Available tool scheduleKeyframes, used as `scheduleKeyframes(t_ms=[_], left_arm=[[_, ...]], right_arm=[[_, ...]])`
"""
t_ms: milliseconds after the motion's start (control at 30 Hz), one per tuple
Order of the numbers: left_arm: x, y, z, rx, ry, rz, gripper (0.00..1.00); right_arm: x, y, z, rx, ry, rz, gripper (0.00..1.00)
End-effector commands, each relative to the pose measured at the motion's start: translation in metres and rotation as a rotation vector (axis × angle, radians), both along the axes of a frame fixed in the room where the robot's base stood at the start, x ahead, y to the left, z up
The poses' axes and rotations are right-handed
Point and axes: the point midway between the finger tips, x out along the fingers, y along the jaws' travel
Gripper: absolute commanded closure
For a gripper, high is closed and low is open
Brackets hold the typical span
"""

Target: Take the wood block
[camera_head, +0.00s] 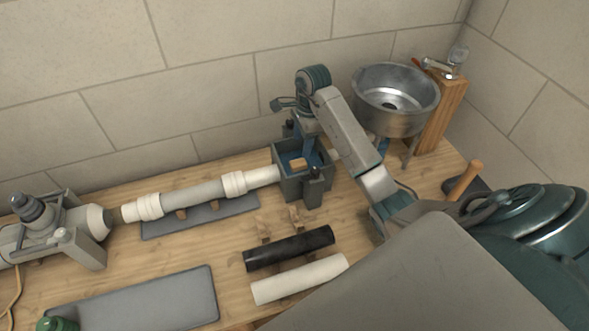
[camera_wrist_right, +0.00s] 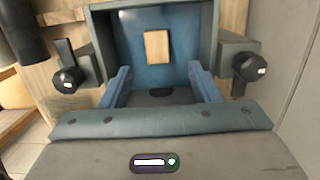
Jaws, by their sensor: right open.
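The wood block (camera_head: 298,164) is a small light-brown piece lying inside an open grey box with a blue interior (camera_head: 288,188). The right wrist view shows the block (camera_wrist_right: 157,46) on the box floor, ahead of my fingers. My right gripper (camera_wrist_right: 161,82) is open, its two blue fingers spread wide and nothing between them. In the head view my right gripper (camera_head: 308,151) points down over the box, and its fingertips are partly hidden. My left gripper is not in view.
A white pipe (camera_head: 200,194) runs left from the box on a grey mat. A black pipe (camera_head: 289,249) and a white tube (camera_head: 300,279) lie in front. A metal basin (camera_head: 396,97) stands behind right, by a wooden post (camera_head: 441,115). Dark knobs flank the box.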

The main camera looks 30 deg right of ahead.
Motion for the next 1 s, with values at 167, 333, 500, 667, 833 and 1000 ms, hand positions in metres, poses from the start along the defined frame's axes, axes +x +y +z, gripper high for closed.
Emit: scheduleKeyframes(t_ms=[167,333,500,667,833,1000], left_arm=[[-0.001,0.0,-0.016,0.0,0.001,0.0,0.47],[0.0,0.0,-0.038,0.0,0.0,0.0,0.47],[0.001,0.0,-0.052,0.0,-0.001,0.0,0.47],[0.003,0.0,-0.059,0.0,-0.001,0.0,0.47],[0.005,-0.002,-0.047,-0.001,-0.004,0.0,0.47],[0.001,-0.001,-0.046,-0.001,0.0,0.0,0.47]], right_arm=[[0.0,0.002,-0.017,0.0,0.0,0.0,0.44],[0.001,0.004,-0.04,0.0,0.0,0.0,0.44],[0.001,0.006,-0.054,0.0,-0.001,0.0,0.44],[0.002,0.008,-0.064,0.001,0.0,0.0,0.44],[0.001,0.012,-0.081,0.001,0.006,-0.001,0.44],[0.002,0.014,-0.102,0.001,0.002,-0.001,0.44]])
